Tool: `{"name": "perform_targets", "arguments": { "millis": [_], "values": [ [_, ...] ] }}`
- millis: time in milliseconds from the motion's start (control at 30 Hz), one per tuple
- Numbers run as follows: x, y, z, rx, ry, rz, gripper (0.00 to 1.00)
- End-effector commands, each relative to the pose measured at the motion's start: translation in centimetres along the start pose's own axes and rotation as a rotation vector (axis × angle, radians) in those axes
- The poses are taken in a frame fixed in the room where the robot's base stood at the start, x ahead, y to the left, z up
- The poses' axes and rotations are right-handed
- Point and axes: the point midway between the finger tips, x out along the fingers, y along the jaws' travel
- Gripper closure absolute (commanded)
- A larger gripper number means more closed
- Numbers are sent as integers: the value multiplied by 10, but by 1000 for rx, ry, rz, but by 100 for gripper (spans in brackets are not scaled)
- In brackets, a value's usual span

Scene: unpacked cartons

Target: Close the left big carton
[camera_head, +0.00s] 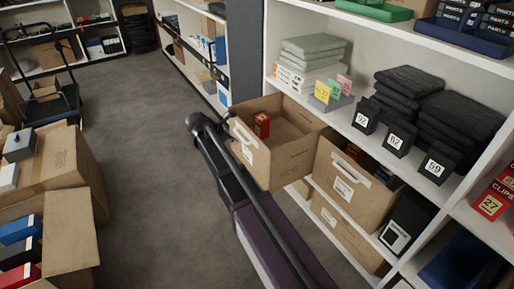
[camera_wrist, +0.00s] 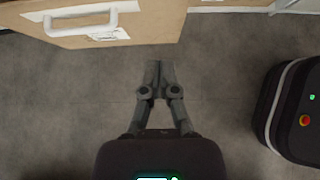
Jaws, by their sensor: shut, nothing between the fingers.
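The left big carton (camera_head: 285,168) is a brown open-topped box that juts out of the shelf at an angle, with a small red box (camera_head: 262,125) inside. Its front, with a white handle (camera_wrist: 80,20) and a label, shows at the top left of the wrist view. My gripper (camera_wrist: 160,64) is shut and empty, over the grey floor, just in front of and to the right of that handle in the wrist view. It looks apart from the carton. In the head view my arm covers the floor left of the carton, and the fingertips cannot be made out.
A second brown carton (camera_head: 350,190) with a handle sits in the shelf (camera_head: 455,190) to the right, and another (camera_head: 340,232) is below it. Folded dark cloths and number signs stand on the shelf above. Cartons (camera_head: 85,175) and a trolley stand at the left. The aisle floor (camera_head: 140,110) is clear.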

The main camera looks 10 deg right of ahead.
Motion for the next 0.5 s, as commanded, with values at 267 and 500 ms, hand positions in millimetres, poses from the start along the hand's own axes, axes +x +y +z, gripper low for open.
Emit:
{"name": "perform_targets", "arguments": {
  "millis": [267,500],
  "values": [
    [1,0,0,2,2,0,100],
    [12,0,-2,4,2,-1,100]
  ]
}}
